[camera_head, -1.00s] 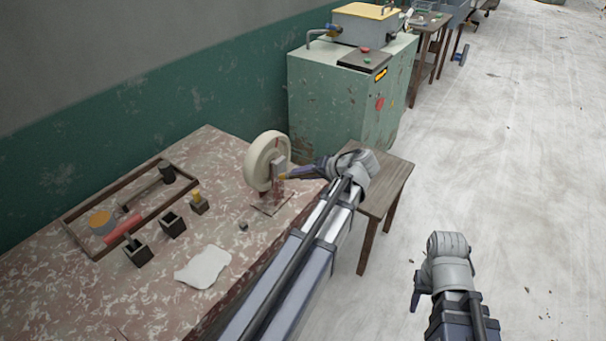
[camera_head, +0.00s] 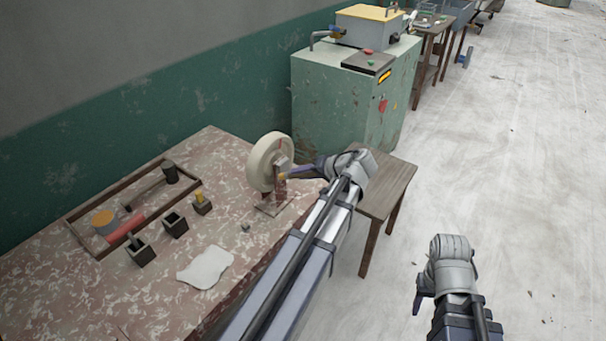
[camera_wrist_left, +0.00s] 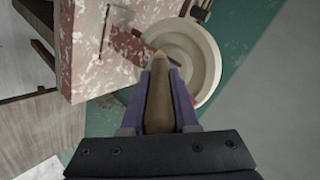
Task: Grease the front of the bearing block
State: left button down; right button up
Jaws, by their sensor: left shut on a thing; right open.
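The bearing block (camera_head: 271,207) stands near the right end of the mottled table, with a cream wheel (camera_head: 264,160) on it. My left gripper (camera_head: 289,176) is at the block's upper right side, shut on a brush with a wooden handle. In the left wrist view the brush (camera_wrist_left: 159,100) points away from the gripper (camera_wrist_left: 158,75), its yellowish tip in front of the cream wheel (camera_wrist_left: 205,60). I cannot tell whether the tip touches the block. My right gripper (camera_head: 418,302) is open and empty over the floor, right of the table.
A wooden-framed tray (camera_head: 84,243) holds an orange-topped tin (camera_head: 103,221), a red cylinder (camera_head: 125,229) and a dark-headed tool. Small dark holders (camera_head: 175,225), a white cloth (camera_head: 206,267) and a small dark piece (camera_head: 246,227) lie nearer. A wooden stool (camera_head: 390,185) and green cabinet (camera_head: 340,100) stand beyond.

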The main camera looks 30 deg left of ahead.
pick_arm(q)
jog(key=w, duration=0.6)
jog(key=shift+w+d, duration=0.15)
jog(key=shift+d, duration=0.1)
dwell(0.5)
jog(key=shift+s+a, duration=0.1)
jog(key=shift+s, duration=1.5)
jog(key=shift+s+a, duration=0.1)
jog(key=shift+s, duration=1.5)
jog(key=shift+r, duration=0.15)
